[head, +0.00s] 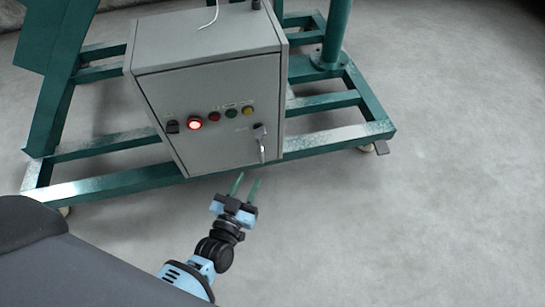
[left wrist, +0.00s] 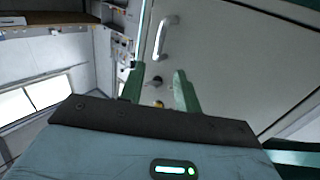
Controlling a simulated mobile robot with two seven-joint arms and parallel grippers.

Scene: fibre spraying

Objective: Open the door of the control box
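The grey control box (head: 215,90) stands on a green frame, and its front door looks shut. A handle (head: 261,142) sits near the door's right edge; it also shows in the left wrist view (left wrist: 163,36), beyond the fingertips. A round dark lock or knob (left wrist: 156,81) shows between the fingers there. My left gripper (head: 247,179) is open and empty, with two green fingers apart. In the head view it is just below the box's lower right corner, pointing up toward the handle. In the left wrist view the gripper (left wrist: 157,79) faces the door. My right gripper is not in view.
The door carries a lit red button (head: 194,123), other coloured buttons (head: 232,113) and a black switch (head: 172,127). The green frame (head: 340,95) has low beams and a post around the box. The grey floor (head: 430,210) in front and to the right is clear.

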